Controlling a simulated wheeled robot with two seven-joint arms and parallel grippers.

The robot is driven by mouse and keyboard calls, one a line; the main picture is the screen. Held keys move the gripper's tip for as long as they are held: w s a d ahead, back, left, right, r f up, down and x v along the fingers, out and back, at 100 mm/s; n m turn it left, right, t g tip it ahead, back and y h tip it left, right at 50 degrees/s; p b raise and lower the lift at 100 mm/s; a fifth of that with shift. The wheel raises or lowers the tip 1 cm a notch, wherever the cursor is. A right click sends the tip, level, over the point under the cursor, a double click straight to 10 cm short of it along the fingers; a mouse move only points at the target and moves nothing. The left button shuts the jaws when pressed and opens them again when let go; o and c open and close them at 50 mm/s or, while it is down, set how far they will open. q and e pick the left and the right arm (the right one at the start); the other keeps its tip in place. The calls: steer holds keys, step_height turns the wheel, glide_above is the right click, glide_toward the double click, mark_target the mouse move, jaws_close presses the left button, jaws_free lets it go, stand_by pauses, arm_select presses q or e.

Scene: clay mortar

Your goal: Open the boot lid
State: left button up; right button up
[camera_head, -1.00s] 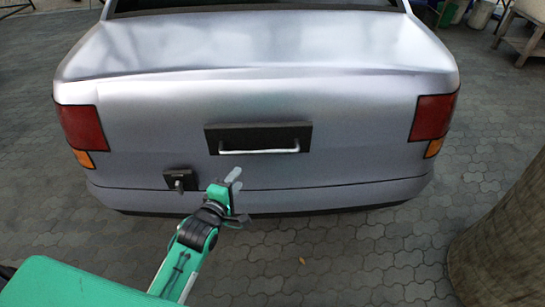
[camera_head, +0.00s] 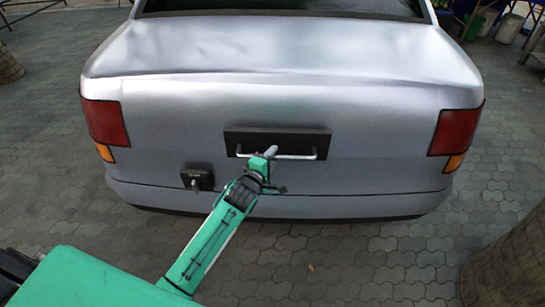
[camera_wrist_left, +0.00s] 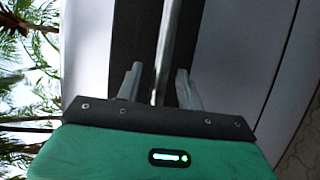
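The boot lid (camera_head: 370,108) of the silver car is closed. A black plate (camera_head: 308,139) on it carries a pale bar handle (camera_head: 300,157). My left gripper (camera_head: 270,153) is at the left part of this handle, partly covering it. In the left wrist view, the two grey fingers (camera_wrist_left: 158,86) stand apart with the handle bar (camera_wrist_left: 168,40) running between them. There is a gap on both sides of the bar, so the gripper looks open. My right gripper is out of view.
A small black plate with a knob (camera_head: 195,182) sits lower left on the car's rear. A thick round trunk or post (camera_head: 510,262) stands at the right. Paved ground (camera_head: 350,262) in front of the car is clear.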

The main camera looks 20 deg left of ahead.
arm_select(q)
steer(key=shift+w, duration=0.35)
steer(key=shift+c, duration=0.2)
jaws_close()
steer(key=shift+r, duration=0.1)
